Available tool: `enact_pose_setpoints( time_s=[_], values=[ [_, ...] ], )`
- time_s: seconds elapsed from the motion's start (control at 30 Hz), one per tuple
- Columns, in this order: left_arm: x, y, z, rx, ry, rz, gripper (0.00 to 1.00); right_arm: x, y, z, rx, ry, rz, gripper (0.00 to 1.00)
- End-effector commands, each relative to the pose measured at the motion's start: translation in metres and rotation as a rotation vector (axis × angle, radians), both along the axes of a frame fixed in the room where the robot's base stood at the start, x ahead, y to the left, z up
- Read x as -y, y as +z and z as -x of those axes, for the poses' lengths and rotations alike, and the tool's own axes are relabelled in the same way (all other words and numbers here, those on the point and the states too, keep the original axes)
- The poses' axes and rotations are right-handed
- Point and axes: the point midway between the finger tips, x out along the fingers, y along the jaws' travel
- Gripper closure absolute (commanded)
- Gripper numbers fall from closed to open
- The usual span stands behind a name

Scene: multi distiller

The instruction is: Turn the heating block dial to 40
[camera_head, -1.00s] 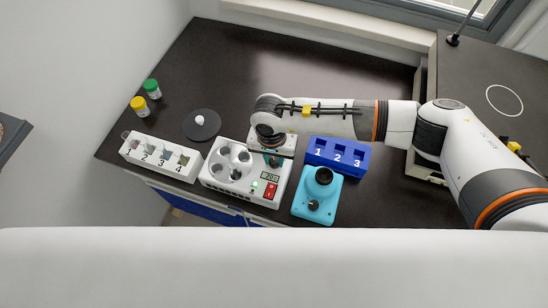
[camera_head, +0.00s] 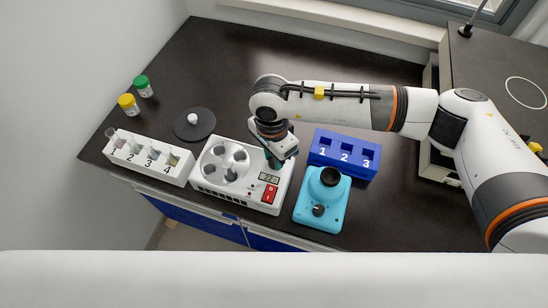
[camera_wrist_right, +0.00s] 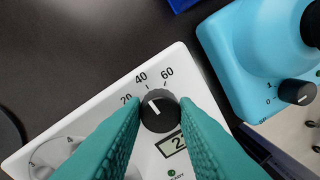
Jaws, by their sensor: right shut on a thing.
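The white heating block (camera_head: 213,195) stands near the front edge of the bench, with round wells, a small display reading about 22 (camera_head: 269,177) and a red switch (camera_head: 269,194). My right gripper (camera_head: 274,160) is over its back right part. In the right wrist view the black heating block dial (camera_wrist_right: 160,112) sits between the teal fingertips of the right gripper (camera_wrist_right: 161,114), which are shut on it. The dial's white mark points up and left, between the printed 20 and 40; its exact setting is hard to tell. The fingers cover part of the display. My left gripper is not in view.
A turquoise mixer (camera_head: 322,205) with its own knob stands close on the right. A blue numbered rack (camera_head: 344,169) is behind it. A white tube rack (camera_head: 150,170), a black disc (camera_head: 209,128) and two capped jars are left. The bench behind is clear.

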Motion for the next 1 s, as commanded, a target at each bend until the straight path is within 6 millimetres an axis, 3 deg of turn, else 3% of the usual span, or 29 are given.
enact_pose_setpoints(
  time_s=[0.53, 0.57, 0.67, 1.0],
  values=[
    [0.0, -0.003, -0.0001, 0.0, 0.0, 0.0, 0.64, 0.0006, 0.001, -0.0007, 0.001, -0.027, 0.001, 0.96],
    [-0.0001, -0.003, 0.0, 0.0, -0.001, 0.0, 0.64, 0.0006, 0.001, -0.0007, 0.001, -0.027, 0.001, 0.69],
    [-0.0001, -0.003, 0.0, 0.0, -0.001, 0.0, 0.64, 0.0005, 0.0009, -0.0006, 0.001, -0.027, 0.001, 0.52],
    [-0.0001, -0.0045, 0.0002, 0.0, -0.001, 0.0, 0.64, 0.0, 0.0028, -0.0007, 0.001, -0.026, 0.0, 0.52]
  ],
)
